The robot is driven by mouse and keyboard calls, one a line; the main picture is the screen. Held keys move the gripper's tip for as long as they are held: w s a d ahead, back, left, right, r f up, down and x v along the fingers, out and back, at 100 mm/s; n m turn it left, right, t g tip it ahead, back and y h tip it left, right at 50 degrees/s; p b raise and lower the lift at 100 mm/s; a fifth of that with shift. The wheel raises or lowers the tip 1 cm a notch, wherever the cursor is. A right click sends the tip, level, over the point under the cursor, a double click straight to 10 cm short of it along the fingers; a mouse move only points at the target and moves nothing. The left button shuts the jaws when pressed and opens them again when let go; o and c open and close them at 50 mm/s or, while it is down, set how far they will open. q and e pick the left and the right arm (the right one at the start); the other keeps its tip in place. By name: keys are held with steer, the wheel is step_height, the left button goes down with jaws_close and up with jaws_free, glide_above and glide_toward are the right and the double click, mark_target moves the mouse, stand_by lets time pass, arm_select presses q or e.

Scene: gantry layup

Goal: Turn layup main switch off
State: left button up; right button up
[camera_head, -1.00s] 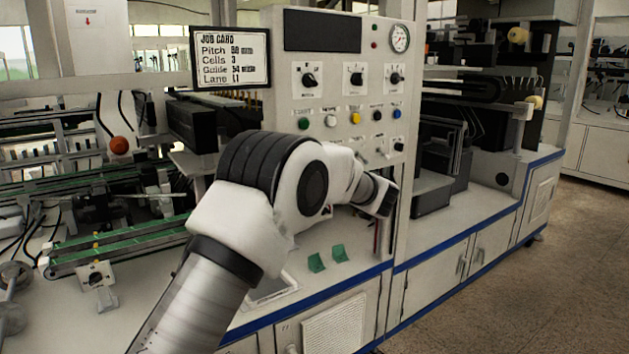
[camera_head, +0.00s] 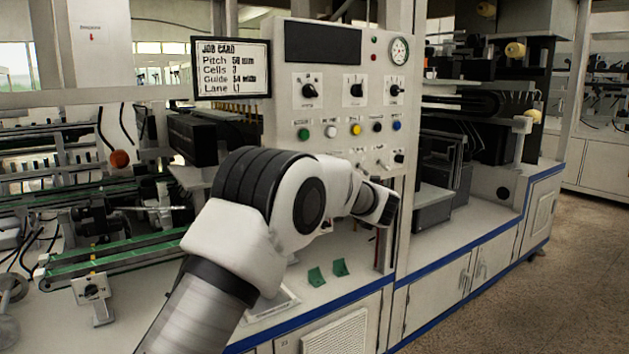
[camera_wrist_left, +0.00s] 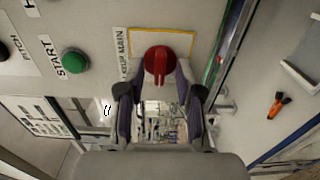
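The layup main switch (camera_wrist_left: 158,65) is a round red knob with a raised grip bar, on a yellow-edged plate in the left wrist view. A partly hidden label ending in "MAIN" (camera_wrist_left: 123,55) stands beside it. My left gripper (camera_wrist_left: 161,82) is open, its two dark fingers spread on either side of the knob's near edge. I cannot tell whether they touch it. In the head view my left gripper (camera_head: 383,206) is a dark shape at the panel's lower right, and the red switch is not visible there. My right gripper is not in view.
A green START button (camera_wrist_left: 75,61) sits left of the switch. The control panel (camera_head: 330,80) carries knobs, coloured buttons and a gauge (camera_head: 399,50). A job card screen (camera_head: 231,68) hangs left of it. Two green pieces (camera_head: 317,277) lie on the bench below.

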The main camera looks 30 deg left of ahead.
arm_select(q)
steer(key=v, duration=1.2)
